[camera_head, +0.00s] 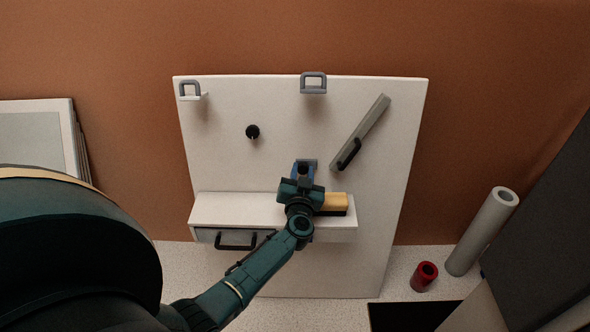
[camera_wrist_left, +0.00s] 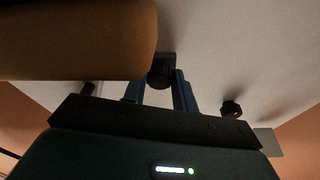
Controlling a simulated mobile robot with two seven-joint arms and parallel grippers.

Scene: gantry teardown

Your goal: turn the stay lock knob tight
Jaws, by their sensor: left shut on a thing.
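My left gripper (camera_head: 304,168) is at the white upright panel, just above the shelf. In the left wrist view, its two blue fingers (camera_wrist_left: 160,92) stand on either side of a dark round knob (camera_wrist_left: 160,74), which I take to be the stay lock knob. The gripper is shut on it. In the head view, the fingers and wrist hide most of this knob, and its turn angle cannot be read. My right gripper is in neither view.
A yellow block (camera_head: 334,201) sits on the shelf (camera_head: 235,207) close beside my gripper. The shelf has a drawer handle (camera_head: 236,246). A grey bar (camera_head: 368,122) with a black grip (camera_head: 349,154) leans to the right. Another black knob (camera_head: 252,131) is at upper left.

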